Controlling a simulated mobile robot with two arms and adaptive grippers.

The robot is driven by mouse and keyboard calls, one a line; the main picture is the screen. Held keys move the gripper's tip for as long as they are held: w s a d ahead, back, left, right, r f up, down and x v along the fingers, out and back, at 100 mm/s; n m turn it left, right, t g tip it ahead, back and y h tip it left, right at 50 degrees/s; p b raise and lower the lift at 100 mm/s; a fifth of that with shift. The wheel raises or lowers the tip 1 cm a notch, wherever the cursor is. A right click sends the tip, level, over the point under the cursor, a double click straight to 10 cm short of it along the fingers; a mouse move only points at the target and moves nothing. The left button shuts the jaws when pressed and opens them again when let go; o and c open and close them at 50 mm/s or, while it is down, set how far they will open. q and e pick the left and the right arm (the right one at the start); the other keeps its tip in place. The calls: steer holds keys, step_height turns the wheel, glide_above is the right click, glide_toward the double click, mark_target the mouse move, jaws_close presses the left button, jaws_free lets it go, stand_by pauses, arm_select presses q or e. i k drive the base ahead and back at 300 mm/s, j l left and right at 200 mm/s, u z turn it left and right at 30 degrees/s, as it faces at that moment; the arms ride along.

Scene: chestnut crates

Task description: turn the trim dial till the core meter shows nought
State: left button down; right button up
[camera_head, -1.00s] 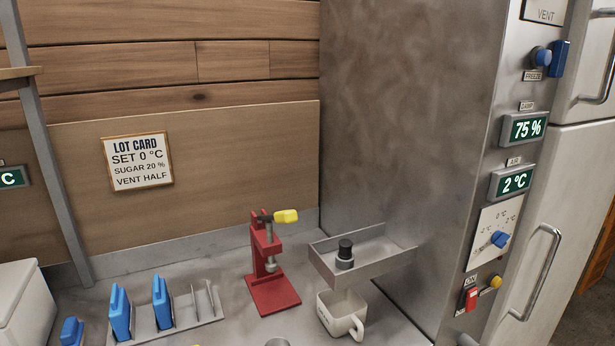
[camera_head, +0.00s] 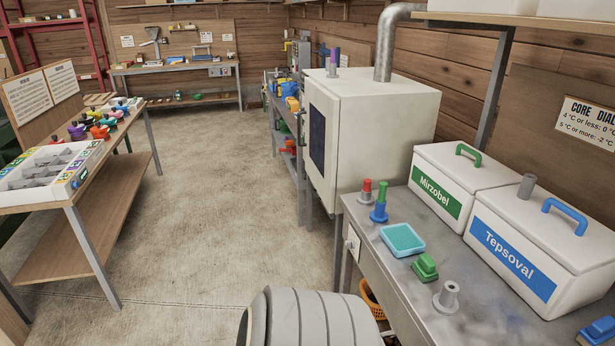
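No core meter can be made out in the head view, and no trim dial that I can identify. A card headed "CORE DIAL" (camera_head: 588,121) hangs on the wall at the right, cut off by the frame. It reads 4 °C or less: 0 °C, and 5 °C or more: -2 °C. A small white plate (camera_head: 353,243) is on the front of the steel counter (camera_head: 400,290); its markings are too small to read. Neither of my grippers is in view.
White boxes labelled Mirzobel (camera_head: 439,196) and Tepsoval (camera_head: 512,262) stand on the counter with a teal tray (camera_head: 402,240) and a green block (camera_head: 425,267). A white cabinet (camera_head: 375,130) stands behind. A wooden table (camera_head: 75,210) is at left. Open concrete floor (camera_head: 215,190) lies between.

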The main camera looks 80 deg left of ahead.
mark_target(350, 244)
steer(key=u, duration=0.5)
steer(key=j+u, duration=0.1)
steer(key=u, duration=0.85)
steer(key=j+u, duration=0.15)
steer(key=u, duration=0.8)
